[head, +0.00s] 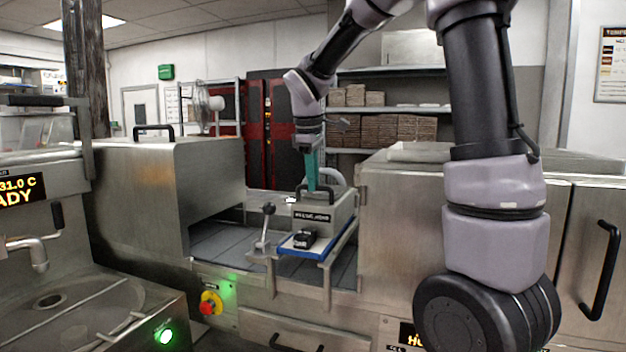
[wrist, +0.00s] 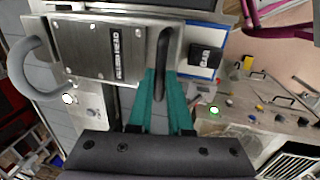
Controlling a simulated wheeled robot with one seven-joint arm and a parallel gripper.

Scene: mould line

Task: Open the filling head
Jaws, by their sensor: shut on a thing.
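The filling head (head: 340,208) is a grey metal box with a dark nameplate, in the middle of the head view. In the wrist view the filling head (wrist: 75,55) fills the upper left. Its black bar handle (wrist: 163,50) stands on its top. My gripper (head: 312,187) reaches down onto it from above. In the wrist view my gripper's teal fingers (wrist: 160,85) are shut on the handle, one on each side of it. The grip hides part of the handle.
A blue-edged plate (head: 300,252) with a black labelled block (head: 299,239) is in front of the filling head. A lever with a ball knob (head: 268,209) stands to its left. A metal hood (head: 165,180) is further left, a steel cabinet (head: 395,230) on the right.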

